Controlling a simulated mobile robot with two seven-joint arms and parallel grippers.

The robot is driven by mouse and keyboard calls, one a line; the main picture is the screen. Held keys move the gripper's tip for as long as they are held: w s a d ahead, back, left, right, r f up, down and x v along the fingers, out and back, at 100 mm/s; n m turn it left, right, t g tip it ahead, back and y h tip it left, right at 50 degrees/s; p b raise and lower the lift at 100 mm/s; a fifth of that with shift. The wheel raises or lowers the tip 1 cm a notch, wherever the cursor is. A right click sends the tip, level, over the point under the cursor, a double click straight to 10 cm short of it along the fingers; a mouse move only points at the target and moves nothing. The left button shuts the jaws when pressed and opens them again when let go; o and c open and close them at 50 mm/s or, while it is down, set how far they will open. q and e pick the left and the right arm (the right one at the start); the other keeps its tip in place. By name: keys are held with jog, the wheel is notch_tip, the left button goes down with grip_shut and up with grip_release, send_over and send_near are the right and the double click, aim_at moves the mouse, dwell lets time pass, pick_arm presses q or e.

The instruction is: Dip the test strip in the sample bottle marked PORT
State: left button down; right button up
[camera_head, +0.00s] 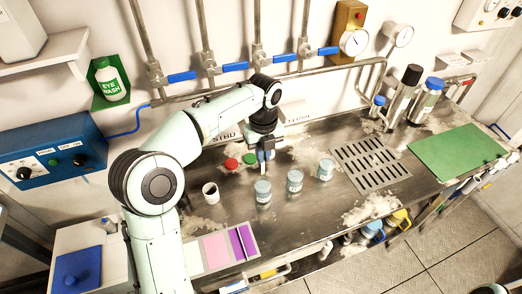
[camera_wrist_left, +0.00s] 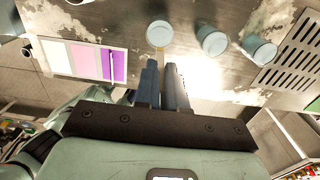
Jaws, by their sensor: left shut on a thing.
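My left gripper (camera_head: 265,163) is shut on a thin, pale test strip (camera_wrist_left: 158,60), mostly hidden between the fingers. It points down over the steel counter, just behind the leftmost of three clear, pale-lidded-looking sample bottles (camera_head: 263,190). In the left wrist view that bottle (camera_wrist_left: 160,33) lies just beyond the fingertips (camera_wrist_left: 162,68); I cannot tell whether the strip touches it. The middle bottle (camera_head: 295,181) and the right bottle (camera_head: 325,170) stand upright to its right. Their markings are too small to read, so I cannot tell which is PORT. My right gripper is not in view.
A colour chart (camera_head: 217,247) lies at the counter's front. Red (camera_head: 231,163) and green (camera_head: 249,159) caps lie behind. A drain grate (camera_head: 370,163) and green mat (camera_head: 455,152) are to the right. Pipes line the wall.

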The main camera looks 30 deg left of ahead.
aim_at(263, 177)
pick_arm(q)
jog(key=shift+f+b, duration=0.75)
jog(key=shift+f, duration=0.8)
jog(key=shift+f+b, duration=1.15)
jog(key=shift+f, duration=2.4)
jog(key=shift+s+f, duration=0.1)
jog(key=shift+f, duration=0.1)
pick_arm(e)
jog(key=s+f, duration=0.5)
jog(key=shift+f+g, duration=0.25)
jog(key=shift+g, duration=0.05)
